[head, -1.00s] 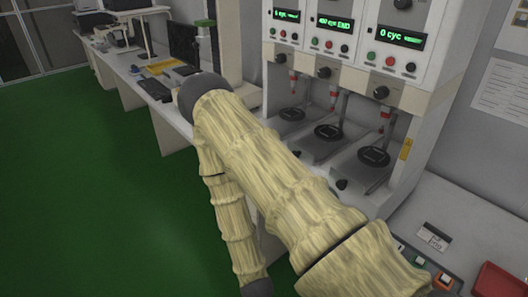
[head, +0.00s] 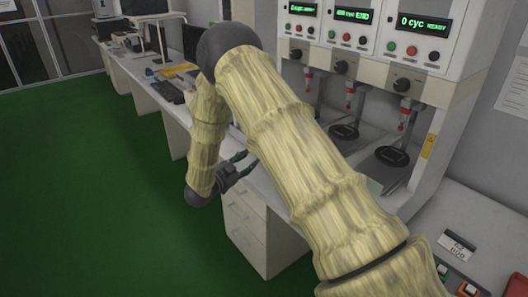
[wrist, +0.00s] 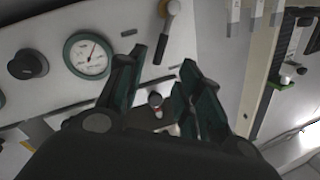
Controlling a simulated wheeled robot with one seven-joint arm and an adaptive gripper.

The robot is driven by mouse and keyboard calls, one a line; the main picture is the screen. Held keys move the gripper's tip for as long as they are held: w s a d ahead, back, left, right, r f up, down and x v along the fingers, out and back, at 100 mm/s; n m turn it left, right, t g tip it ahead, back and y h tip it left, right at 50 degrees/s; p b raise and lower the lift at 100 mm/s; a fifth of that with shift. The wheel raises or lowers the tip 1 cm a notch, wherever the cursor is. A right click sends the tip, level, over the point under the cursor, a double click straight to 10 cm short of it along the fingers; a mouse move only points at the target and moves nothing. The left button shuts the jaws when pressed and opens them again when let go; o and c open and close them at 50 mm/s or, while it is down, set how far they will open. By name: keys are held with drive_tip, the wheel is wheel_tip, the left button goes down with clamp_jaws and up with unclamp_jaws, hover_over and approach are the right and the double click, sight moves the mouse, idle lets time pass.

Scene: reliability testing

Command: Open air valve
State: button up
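In the wrist view, a small lever with a pale, rounded end (wrist: 173,8) stands out from a light panel at the top middle; it looks like the air valve. Its darker stem runs down from the pale end, just above the gap between my fingers. My gripper (wrist: 160,78) is open, with dark green fingers spread apart and nothing between them. The lever appears apart from the fingers. In the head view, my gripper (head: 249,161) is open beside the bench front, left of the test machines. I cannot make out the valve in the head view.
On the same panel are a green-rimmed pressure gauge (wrist: 88,55) and a black knob (wrist: 27,64). The test machines (head: 403,83) with displays stand on the bench at right. White drawers (head: 250,225) are below my gripper. The green floor (head: 90,190) at left is clear.

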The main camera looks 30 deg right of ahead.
drive_tip(key=p+x, duration=0.1)
drive_tip(key=x, duration=0.8)
drive_tip(key=shift+d, duration=0.3)
drive_tip(key=shift+w, duration=0.15)
drive_tip(key=shift+c, duration=0.3)
clamp_jaws()
drive_tip(key=shift+f, duration=0.1)
